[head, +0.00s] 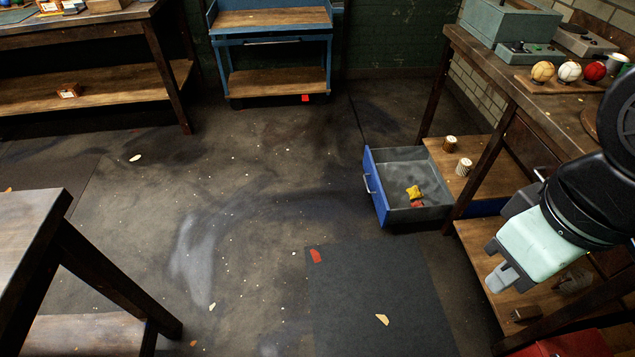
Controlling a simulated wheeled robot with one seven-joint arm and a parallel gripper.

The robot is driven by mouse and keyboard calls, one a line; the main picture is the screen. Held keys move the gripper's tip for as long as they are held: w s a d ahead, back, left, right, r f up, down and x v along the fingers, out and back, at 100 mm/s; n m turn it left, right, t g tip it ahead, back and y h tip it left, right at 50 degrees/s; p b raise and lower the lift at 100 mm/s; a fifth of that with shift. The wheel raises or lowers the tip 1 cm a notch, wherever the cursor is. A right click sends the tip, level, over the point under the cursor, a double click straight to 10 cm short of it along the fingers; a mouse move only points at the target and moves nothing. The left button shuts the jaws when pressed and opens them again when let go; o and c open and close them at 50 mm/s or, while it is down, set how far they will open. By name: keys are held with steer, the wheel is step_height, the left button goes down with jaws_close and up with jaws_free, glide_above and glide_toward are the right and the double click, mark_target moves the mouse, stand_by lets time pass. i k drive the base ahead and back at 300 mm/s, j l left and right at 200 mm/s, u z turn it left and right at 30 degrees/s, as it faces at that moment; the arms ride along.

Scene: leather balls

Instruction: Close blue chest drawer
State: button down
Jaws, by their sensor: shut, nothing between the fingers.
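The blue chest drawer (376,190) is pulled out, at the right of the head view, under the workbench. Its blue front with a pale metal handle (368,184) faces left. The grey inside holds a yellow piece (413,192) and a red piece (417,205). The chest body is mostly hidden behind the bench leg and shelf. My gripper (497,280) is at the right, pale green and black, below and right of the drawer in the picture. Its fingers are together and empty, and apart from the drawer.
The workbench (480,62) on the right carries several balls on a wooden holder (545,85). Its lower shelf (455,155) holds two spools. A dark mat (365,300) lies on the floor. A blue cart (270,50) stands behind. The middle floor is open, with small scraps.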

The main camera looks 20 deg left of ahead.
mark_target(389, 172)
steer(key=u, duration=0.3)
steer(key=i+j+u, duration=0.15)
steer(key=i, duration=0.55)
steer(key=i+j+u, duration=0.2)
steer(key=i, duration=0.5)
